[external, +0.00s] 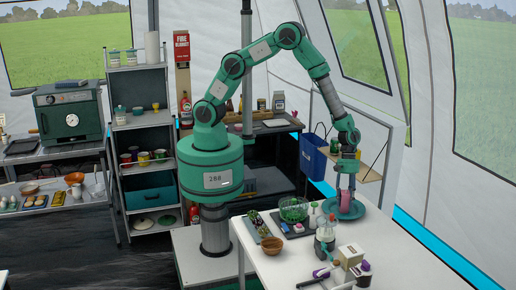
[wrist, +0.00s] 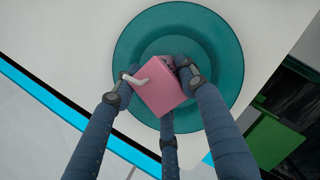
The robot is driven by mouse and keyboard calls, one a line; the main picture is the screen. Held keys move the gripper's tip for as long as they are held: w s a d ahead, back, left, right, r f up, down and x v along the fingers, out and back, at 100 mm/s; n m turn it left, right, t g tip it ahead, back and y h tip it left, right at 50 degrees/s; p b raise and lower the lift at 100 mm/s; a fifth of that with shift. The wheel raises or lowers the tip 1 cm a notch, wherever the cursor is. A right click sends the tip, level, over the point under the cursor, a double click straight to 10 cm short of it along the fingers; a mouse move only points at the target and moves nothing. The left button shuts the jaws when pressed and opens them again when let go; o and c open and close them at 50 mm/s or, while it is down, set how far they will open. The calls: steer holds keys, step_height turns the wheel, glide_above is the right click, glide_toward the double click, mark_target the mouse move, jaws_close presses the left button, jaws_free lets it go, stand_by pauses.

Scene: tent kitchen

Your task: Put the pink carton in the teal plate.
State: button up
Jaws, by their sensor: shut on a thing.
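The teal plate (external: 354,209) lies on the white table near its far right corner; in the wrist view the plate (wrist: 220,38) is a wide round disc. My gripper (external: 345,205) is at the plate with its fingers pointing down. In the wrist view the fingers of my gripper (wrist: 158,92) close around the pink carton (wrist: 161,88), which is over the middle of the plate. The carton (external: 345,203) shows as a small pink patch between the fingers in the external view. I cannot tell whether its bottom touches the plate.
A green bowl (external: 293,209) stands on the table left of the plate. A bottle (external: 325,238), a small brown bowl (external: 273,247) and several cartons and jars stand nearer the front. The table's edge (wrist: 290,62) is close to the plate. A blue bin (external: 313,155) hangs behind.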

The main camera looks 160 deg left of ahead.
steer(key=o, duration=0.8)
steer(key=shift+r, duration=0.15)
steer(key=shift+s+a+r, duration=0.15)
steer(key=shift+r, duration=0.3)
steer(key=p+v, duration=0.2)
steer(key=v, duration=0.9)
steer(key=shift+s+p, duration=0.1)
steer(key=shift+p, duration=0.2)
